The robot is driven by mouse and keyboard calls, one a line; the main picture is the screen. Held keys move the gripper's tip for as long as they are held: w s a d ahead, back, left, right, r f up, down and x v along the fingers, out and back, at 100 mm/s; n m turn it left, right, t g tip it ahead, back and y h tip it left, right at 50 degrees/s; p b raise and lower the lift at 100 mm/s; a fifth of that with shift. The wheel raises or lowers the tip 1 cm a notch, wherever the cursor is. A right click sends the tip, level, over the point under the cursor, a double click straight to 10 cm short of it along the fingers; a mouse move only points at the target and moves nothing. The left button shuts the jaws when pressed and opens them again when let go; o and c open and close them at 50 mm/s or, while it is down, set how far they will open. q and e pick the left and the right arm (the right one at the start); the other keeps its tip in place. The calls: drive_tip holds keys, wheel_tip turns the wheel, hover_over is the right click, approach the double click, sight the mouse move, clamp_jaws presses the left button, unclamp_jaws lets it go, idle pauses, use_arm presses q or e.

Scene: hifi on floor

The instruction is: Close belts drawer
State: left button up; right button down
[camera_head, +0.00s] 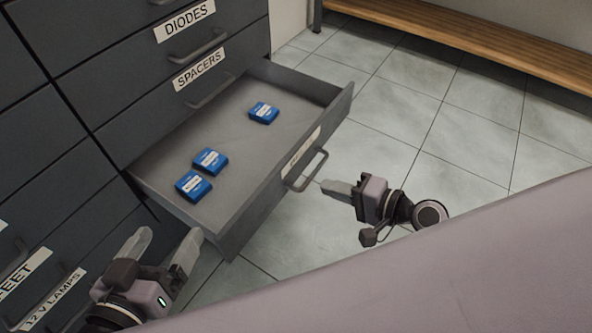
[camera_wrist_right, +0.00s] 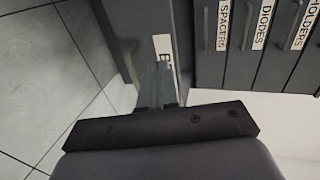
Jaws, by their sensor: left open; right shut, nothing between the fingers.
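An open drawer (camera_head: 240,140) sticks out of the grey cabinet below the SPACERS drawer. Its front carries a handle (camera_head: 306,172) and a label seen too steeply to read fully; in the right wrist view part of this label (camera_wrist_right: 162,46) shows behind the fingers. Several small blue boxes, one of them a blue box (camera_head: 263,112), lie inside. My right gripper (camera_head: 326,186) is shut and empty, just in front of the drawer front near the handle; it also shows in the right wrist view (camera_wrist_right: 160,66). My left gripper (camera_head: 168,243) is open and empty near the drawer's front left corner.
The DIODES (camera_head: 184,20) and SPACERS (camera_head: 198,72) drawers above are closed. Drawers labelled FEET (camera_head: 24,272) and 12 V LAMPS (camera_head: 52,300) are at lower left. A wooden bench (camera_head: 480,45) stands at the back right. The tiled floor (camera_head: 440,130) to the right is clear.

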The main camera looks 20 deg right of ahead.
sight(283, 170)
use_arm(q)
drive_tip(key=shift+d, duration=0.1)
use_arm(e)
drive_tip(key=x, duration=0.6)
drive_tip(key=r+x, duration=0.1)
drive_tip(key=x, duration=0.2)
drive_tip(key=shift+w+a, duration=0.2)
drive_tip(key=shift+w, duration=0.1)
